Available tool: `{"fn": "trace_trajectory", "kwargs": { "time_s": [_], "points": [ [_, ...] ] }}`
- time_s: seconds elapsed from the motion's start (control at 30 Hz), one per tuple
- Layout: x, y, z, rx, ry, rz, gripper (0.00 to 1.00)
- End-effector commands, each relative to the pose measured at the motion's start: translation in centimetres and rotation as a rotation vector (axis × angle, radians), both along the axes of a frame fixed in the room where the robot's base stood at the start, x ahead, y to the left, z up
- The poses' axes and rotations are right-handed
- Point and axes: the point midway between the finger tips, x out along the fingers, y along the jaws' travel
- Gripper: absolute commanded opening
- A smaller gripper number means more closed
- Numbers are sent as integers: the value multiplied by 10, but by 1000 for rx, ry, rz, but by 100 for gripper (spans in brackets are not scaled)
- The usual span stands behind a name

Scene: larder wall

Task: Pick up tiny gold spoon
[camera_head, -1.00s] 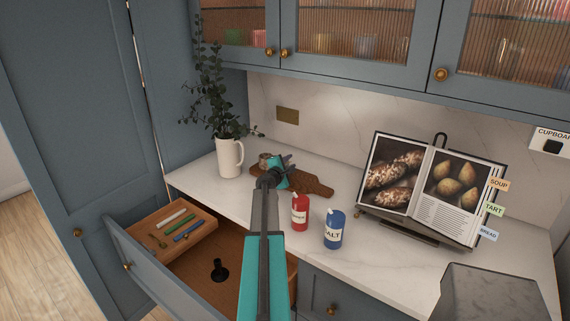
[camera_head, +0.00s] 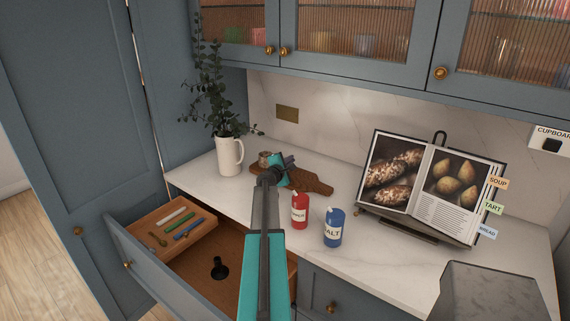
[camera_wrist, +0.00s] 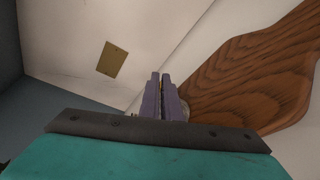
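My gripper (camera_head: 289,161) is above the worktop, by the wooden board and a small round pot (camera_head: 264,159). In the wrist view its two purple-grey fingers (camera_wrist: 161,88) are close together, with a thin gold sliver between them near the tips. The sliver looks like part of the tiny gold spoon (camera_wrist: 162,85); the rest of it is hidden. The pot is mostly hidden behind the fingers there. Another small gold-brown spoon (camera_head: 158,240) lies in the tray of the open drawer, at lower left in the head view.
The wooden board (camera_head: 312,184) lies under my arm's end. A red jar (camera_head: 300,212) and blue salt jar (camera_head: 333,228) stand to its right, a white jug (camera_head: 229,157) with leaves to its left. A book stand (camera_head: 425,185) is further right. The drawer (camera_head: 195,275) is open.

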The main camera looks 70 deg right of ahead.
Motion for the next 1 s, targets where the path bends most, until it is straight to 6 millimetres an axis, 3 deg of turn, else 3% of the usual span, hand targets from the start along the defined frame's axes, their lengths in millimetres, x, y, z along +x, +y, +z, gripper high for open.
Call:
{"fn": "trace_trajectory", "kwargs": {
  "time_s": [0.57, 0.77, 1.0],
  "points": [
    [1, 0, 7, 0, -3, 2, 0],
    [1, 0, 27, -1, -3, 1, 0],
    [1, 0, 67, -3, -4, 1, 0]
  ]
}}
